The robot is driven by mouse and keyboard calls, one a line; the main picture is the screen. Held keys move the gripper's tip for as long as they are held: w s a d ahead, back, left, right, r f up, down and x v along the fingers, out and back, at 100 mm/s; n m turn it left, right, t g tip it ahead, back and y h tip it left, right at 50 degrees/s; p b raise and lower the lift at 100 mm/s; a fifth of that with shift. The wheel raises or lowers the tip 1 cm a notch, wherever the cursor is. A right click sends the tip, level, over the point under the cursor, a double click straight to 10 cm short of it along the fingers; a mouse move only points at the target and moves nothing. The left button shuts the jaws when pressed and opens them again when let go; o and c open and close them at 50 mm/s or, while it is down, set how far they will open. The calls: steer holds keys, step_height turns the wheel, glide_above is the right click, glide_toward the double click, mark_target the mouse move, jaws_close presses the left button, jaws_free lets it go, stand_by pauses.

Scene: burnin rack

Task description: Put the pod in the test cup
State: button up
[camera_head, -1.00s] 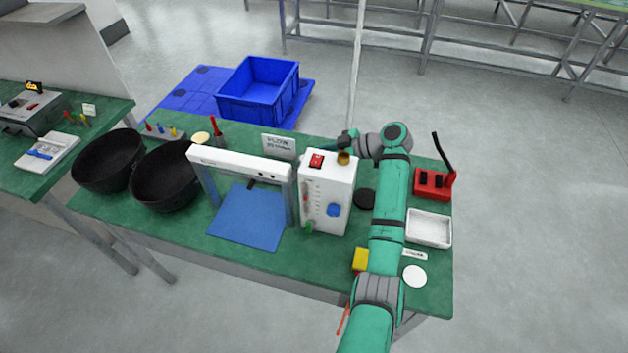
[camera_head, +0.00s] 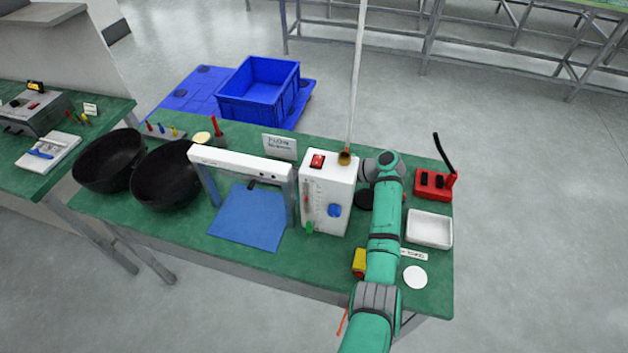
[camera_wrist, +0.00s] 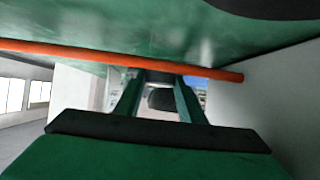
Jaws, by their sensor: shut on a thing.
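In the wrist view my gripper (camera_wrist: 158,84) shows its two green fingers on either side of a small dark rounded thing (camera_wrist: 160,99). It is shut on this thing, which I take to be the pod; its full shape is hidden. In the head view my fingers are hidden, and my wrist bends down behind the right side of the white tester box (camera_head: 328,190). This box has a red switch, a blue knob and a small brass cup-like fitting (camera_head: 345,158) on top. I cannot tell for sure which part is the test cup.
A dark disc (camera_head: 364,198) lies right of the box, close to my arm. A white frame (camera_head: 240,161) stands left over a blue mat (camera_head: 247,218). A white tray (camera_head: 429,230) and red stand (camera_head: 432,184) are right. An orange bar (camera_wrist: 120,60) crosses the wrist view.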

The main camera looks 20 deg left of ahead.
steer(key=o, duration=1)
steer(key=shift+a, duration=0.1)
steer(key=shift+o, duration=0.2)
steer(key=shift+f, duration=0.1)
steer(key=shift+d, duration=0.2)
